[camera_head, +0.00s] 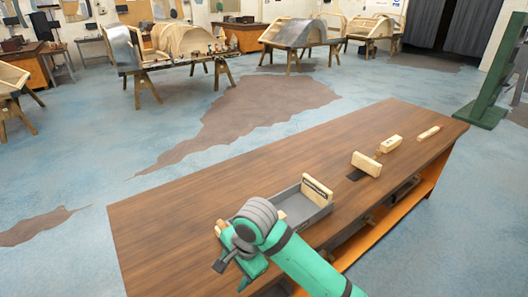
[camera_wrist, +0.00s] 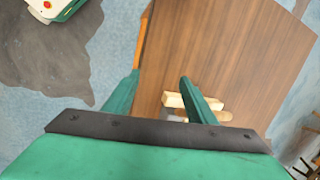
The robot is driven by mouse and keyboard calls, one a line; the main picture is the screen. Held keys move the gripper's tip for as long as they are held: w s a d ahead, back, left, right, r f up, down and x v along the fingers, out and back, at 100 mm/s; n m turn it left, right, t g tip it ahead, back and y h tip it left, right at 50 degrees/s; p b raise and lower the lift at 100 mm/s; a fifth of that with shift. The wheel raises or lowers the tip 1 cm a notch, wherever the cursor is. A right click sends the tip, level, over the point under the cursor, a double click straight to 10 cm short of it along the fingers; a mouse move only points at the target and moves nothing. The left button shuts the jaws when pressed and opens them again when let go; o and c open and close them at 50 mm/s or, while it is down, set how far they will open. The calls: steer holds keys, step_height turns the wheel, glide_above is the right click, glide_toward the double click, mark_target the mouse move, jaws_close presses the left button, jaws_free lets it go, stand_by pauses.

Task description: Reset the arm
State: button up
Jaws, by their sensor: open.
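My gripper (camera_head: 232,264) is at the near left part of the workbench in the head view, beside a grey tray (camera_head: 318,214). My teal and grey arm reaches in from the bottom and hides part of the tray. In the wrist view my gripper (camera_wrist: 160,77) shows two teal fingers spread apart with nothing held between them. A pale wooden block (camera_wrist: 172,100) lies on the bench, partly behind the right finger. I cannot tell from the frames how high the gripper is above the bench.
Wooden bodyframes stand at the back. The bench's left side is clear.

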steer(key=w+a+r+t+y, duration=0.1)
steer(key=a+r+t+y, duration=0.15)
steer(key=a, duration=0.35)
steer(key=w+a+r+n+t+y, duration=0.1)
steer(key=a+t+y, duration=0.25)
steer(key=a, duration=0.25)
steer(key=w+a+r+t+y, duration=0.1)
steer(key=a+r+t+y, duration=0.15)
steer(key=a, duration=0.45)
steer(key=s+d+f+m+t+h, duration=0.2)
steer(key=s+d+f+t+h, duration=0.55)
steer(key=s+d+f, duration=0.7)
steer(key=s+d+n+g+h, duration=0.1)
steer(key=s+d+n, duration=0.4)
steer(key=s, duration=0.5)
steer(key=s+d+n+h, duration=0.3)
steer(key=s+d+n, duration=0.2)
steer(key=s, duration=0.5)
steer(key=shift+d+f+g, duration=0.3)
steer(key=shift+d+g, duration=0.1)
steer(key=shift+d, duration=0.85)
